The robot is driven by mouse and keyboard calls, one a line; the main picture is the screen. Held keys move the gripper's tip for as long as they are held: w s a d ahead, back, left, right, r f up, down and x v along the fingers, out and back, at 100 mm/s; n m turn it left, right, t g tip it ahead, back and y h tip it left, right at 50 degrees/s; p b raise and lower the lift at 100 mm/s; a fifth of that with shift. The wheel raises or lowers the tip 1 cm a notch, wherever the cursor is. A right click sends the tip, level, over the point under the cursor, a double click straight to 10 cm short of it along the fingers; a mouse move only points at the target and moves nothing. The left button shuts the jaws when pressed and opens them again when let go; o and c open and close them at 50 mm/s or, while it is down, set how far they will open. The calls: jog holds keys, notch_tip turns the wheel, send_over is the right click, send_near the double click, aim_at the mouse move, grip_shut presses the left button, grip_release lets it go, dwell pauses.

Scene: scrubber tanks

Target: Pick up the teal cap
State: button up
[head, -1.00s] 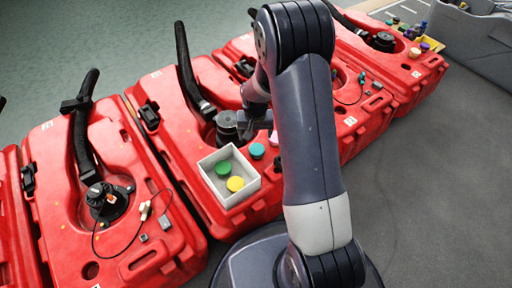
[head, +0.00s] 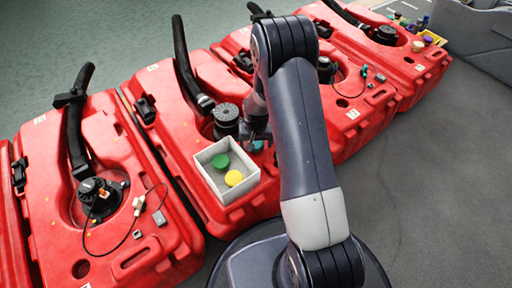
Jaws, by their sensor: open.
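The teal cap (head: 257,147) sits on the red tank (head: 168,126) just right of the white box, partly hidden by my gripper. My gripper (head: 258,138) is open, with its fingers right at or just above the cap. I cannot tell whether the fingers touch it or stand on both sides of it.
The white open box (head: 247,187) beside the cap holds a green cap (head: 220,161) and a yellow cap (head: 234,178). A black round tank lid (head: 226,115) stands close to my gripper on the left. A black hose (head: 188,65) rises behind it.

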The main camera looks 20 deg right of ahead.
jog(key=c, duration=1.1)
jog(key=shift+o, duration=0.2)
jog(key=shift+r, duration=0.15)
